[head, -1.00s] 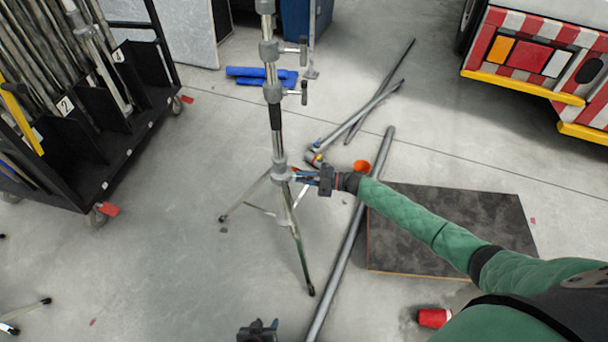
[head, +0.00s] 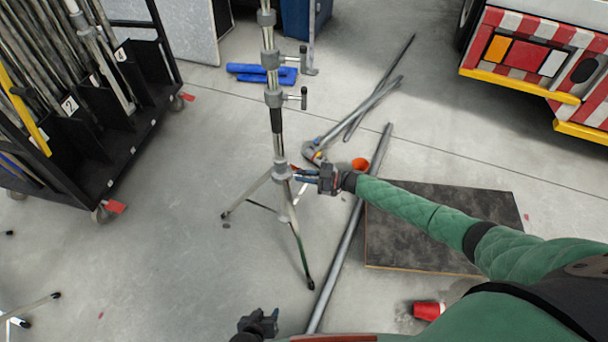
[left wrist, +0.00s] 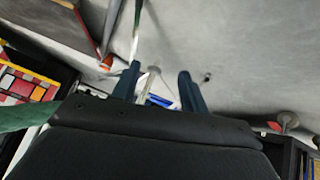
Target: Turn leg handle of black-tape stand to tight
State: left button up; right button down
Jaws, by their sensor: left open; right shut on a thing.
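The stand with black tape (head: 277,119) on its column is upright on its spread legs in the head view, left of centre. Its leg collar (head: 282,172) sits low on the column. My right gripper (head: 305,174) reaches in from the right and is shut at the collar's right side, on what appears to be the leg handle, which the fingers mostly hide. My left gripper (head: 262,316) is at the bottom edge, well below the stand and apart from it. In the left wrist view its two fingers (left wrist: 157,88) are spread with nothing held between them.
A black cart (head: 120,165) of poles stands at left. Long grey poles (head: 350,235) lie right of the stand, with a dark board (head: 430,225), an orange cone-like thing (head: 360,164) and a red cup (head: 428,311). A truck (head: 530,55) is at upper right.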

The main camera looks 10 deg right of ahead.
jog(key=shift+f+m, duration=0.1)
jog(key=shift+m, duration=0.3)
pick_arm(q)
jog(key=shift+w+r, duration=0.2)
jog(key=shift+r, duration=0.35)
jog(key=shift+w+r, duration=0.15)
jog(key=shift+r, duration=0.35)
jog(key=shift+s+f, duration=0.1)
pick_arm(e)
jog(key=c, duration=1.4)
grip_release()
pick_arm(q)
jog(key=shift+s, duration=0.1)
notch_tip(320, 180, down, 2)
pick_arm(e)
jog(key=v, duration=0.8)
jog(key=shift+a, duration=0.1)
